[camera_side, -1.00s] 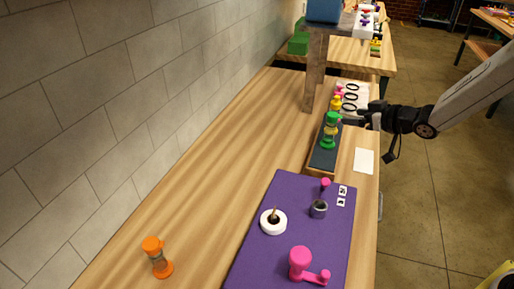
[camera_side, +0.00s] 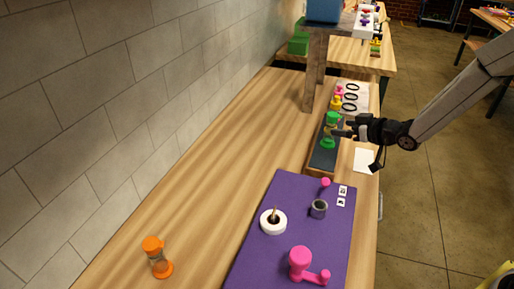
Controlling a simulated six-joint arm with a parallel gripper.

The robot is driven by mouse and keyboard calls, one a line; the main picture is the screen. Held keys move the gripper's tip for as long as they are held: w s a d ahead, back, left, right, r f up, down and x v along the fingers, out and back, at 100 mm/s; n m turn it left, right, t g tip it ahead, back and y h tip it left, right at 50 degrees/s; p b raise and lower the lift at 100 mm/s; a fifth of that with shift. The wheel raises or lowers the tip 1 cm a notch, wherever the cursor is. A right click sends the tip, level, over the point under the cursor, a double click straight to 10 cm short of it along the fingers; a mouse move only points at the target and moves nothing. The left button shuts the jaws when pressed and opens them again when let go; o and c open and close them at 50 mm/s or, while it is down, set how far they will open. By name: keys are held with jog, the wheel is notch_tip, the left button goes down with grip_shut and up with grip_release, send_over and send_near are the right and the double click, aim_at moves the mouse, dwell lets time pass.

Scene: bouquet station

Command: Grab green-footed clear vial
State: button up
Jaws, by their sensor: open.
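A clear vial with a green foot and green top (camera_side: 329,131) stands upright on the dark tray (camera_side: 323,158) near the right side of the table. My gripper (camera_side: 343,131) is open, at the right of the vial at about its middle height. The fingertips overlap the vial's right side in this view. I cannot tell whether they touch it or reach around it. A yellow-topped item (camera_side: 336,102) and a pink one (camera_side: 339,89) stand behind it.
A wooden stand (camera_side: 314,70) rises behind. The table's middle is clear.

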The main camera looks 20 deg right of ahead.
aim_at(331, 126)
jog(key=shift+w, duration=0.1)
jog(key=shift+x, duration=2.5)
jog(key=shift+a, duration=0.1)
grip_shut()
